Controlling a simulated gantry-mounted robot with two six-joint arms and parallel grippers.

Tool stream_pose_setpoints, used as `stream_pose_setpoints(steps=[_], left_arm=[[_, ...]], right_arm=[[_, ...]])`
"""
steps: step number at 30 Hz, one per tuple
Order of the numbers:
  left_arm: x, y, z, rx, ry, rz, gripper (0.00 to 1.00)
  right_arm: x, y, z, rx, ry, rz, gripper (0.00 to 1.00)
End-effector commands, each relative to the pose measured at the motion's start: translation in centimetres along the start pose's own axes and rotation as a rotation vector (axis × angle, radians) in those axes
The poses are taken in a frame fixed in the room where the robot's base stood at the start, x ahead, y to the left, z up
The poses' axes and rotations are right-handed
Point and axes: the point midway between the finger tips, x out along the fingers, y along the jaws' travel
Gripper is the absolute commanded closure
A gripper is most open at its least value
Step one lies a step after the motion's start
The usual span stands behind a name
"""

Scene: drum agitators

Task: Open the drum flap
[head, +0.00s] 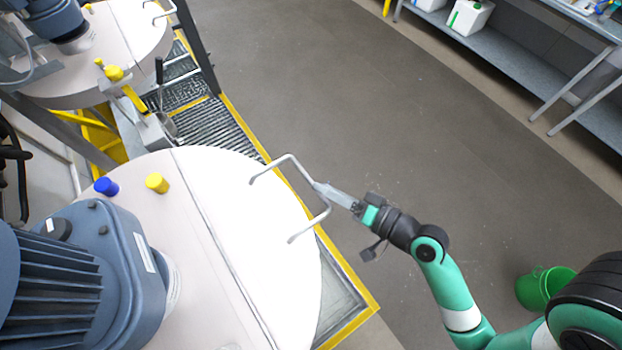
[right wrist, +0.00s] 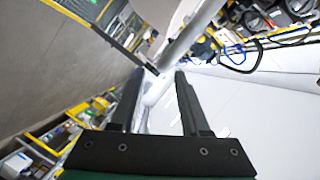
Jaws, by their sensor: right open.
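The drum flap (head: 265,225) is the pale right half of the round drum lid. It lies flat, level with the other half along a straight seam. A grey U-shaped handle (head: 270,167) stands out from the flap at its outer edge. My right gripper (head: 319,187) is at the outer bar of this handle. In the right wrist view the handle bar (right wrist: 188,38) runs down to the space between the fingertips of the open gripper (right wrist: 160,76). I cannot tell whether the fingers touch the bar. My left gripper is not in view.
A blue-grey motor (head: 90,265) stands on the lid's left half, near blue (head: 106,186) and yellow (head: 157,183) caps. A second drum (head: 125,40) is at the upper left. A green bucket (head: 545,287) stands at the right. The floor beyond the yellow-edged platform is mostly clear.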

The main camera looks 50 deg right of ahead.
Motion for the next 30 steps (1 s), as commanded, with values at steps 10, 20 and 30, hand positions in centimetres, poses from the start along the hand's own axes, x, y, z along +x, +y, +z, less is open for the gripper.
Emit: stream_pose_setpoints(steps=[10,20,30], left_arm=[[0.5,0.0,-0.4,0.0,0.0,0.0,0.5],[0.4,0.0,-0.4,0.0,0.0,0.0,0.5],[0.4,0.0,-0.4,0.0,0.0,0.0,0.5]], right_arm=[[5.0,0.0,-0.1,0.0,0.0,0.001,0.54],[5.1,0.0,-0.1,0.001,0.001,0.002,0.67],[5.1,0.0,-0.1,0.0,0.001,0.002,1.0]])
